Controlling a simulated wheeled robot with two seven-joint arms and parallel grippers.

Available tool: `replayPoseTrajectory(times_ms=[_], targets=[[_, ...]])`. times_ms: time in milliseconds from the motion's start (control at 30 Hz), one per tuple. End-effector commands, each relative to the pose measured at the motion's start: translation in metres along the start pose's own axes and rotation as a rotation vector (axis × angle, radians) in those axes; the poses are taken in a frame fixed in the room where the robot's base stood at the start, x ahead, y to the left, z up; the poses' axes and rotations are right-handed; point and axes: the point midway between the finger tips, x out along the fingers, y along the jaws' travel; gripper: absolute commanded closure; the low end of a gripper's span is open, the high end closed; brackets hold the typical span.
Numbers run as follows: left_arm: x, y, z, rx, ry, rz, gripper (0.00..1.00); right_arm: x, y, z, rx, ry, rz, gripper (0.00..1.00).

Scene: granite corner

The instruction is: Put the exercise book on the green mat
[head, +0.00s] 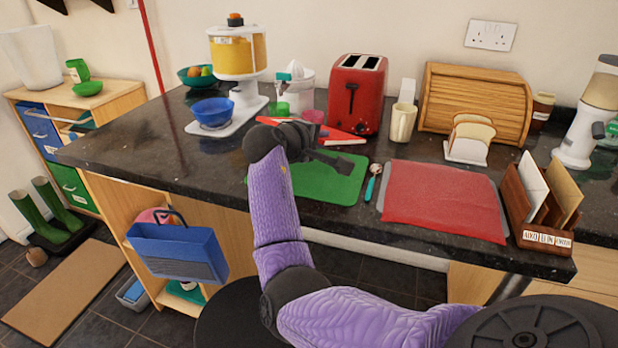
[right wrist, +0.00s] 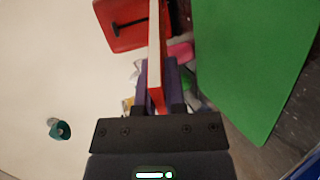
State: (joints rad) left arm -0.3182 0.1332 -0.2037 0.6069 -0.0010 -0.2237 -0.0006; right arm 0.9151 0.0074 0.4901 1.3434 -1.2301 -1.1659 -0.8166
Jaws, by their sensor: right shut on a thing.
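My right gripper (head: 298,134) is shut on the exercise book (head: 342,134), a thin red book with a white edge. In the right wrist view the book (right wrist: 154,45) stands edge-on between the purple fingers. In the head view the gripper and my arm hide much of the book. The green mat (head: 318,186) lies on the dark counter, on the near side of the book and gripper. It also shows right of the book in the right wrist view (right wrist: 250,60). I cannot tell how high the book is held. My left gripper is not in view.
A red toaster (head: 357,95) stands just behind the book, with a white juicer (head: 293,88) to its left. A teal spoon (head: 373,183) and a red mat (head: 440,200) lie right of the green mat. A letter rack (head: 530,208) stands at the right. The left counter end is clear.

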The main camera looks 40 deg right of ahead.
Motion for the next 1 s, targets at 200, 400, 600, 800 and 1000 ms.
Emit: replayPoseTrajectory(times_ms=[200, 400, 600, 800, 1000], targets=[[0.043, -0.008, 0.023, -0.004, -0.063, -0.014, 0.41, 0.018, -0.046, 0.000, -0.006, -0.002, -0.001, 1.00], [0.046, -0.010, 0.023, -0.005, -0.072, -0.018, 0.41, 0.022, -0.059, 0.000, -0.002, -0.001, 0.001, 1.00], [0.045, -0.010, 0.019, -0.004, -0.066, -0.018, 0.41, 0.022, -0.058, 0.000, -0.001, 0.000, 0.001, 1.00], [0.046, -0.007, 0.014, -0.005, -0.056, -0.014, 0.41, 0.022, -0.059, 0.000, -0.001, 0.000, 0.000, 0.64], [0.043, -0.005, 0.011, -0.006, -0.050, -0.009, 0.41, 0.019, -0.057, 0.000, -0.001, 0.001, 0.000, 0.64]])
